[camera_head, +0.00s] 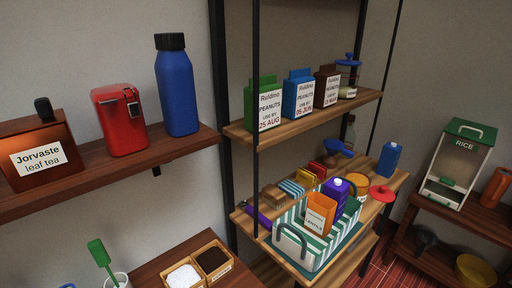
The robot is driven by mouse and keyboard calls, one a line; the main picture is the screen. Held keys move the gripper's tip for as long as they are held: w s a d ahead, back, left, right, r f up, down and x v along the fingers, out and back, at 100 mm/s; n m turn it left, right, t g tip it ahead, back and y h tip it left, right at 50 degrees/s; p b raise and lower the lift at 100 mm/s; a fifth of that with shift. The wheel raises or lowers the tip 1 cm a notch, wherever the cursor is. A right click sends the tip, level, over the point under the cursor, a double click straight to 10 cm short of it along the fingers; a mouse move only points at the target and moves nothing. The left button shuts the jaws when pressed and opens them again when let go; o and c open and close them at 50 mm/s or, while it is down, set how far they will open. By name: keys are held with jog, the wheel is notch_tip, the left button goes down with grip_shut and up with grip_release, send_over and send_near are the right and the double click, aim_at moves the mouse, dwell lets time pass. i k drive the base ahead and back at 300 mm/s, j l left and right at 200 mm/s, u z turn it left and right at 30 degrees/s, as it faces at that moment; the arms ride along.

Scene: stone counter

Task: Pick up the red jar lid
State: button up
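A red round lid-like thing with a small raised part (382,194) lies near the right edge of the lower wooden shelf (292,262). It looks like the red jar lid, but it is small in this view. A tub with an orange-yellow top (357,182) stands just left of it. My gripper is not in view.
A striped basket (289,240) with an orange carton (320,213) and a purple carton (336,196) stands left of the lid. A blue bottle (390,159) stands behind it. Black uprights and an upper shelf (315,116) frame the space.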

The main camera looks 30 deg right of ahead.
aim_at(382, 193)
jog(key=z, duration=1.35)
jog(key=i+l+z, duration=0.3)
jog(key=l, duration=0.15)
jog(key=i+l+z, duration=0.35)
jog(key=k+l, duration=0.05)
jog(key=l, duration=0.05)
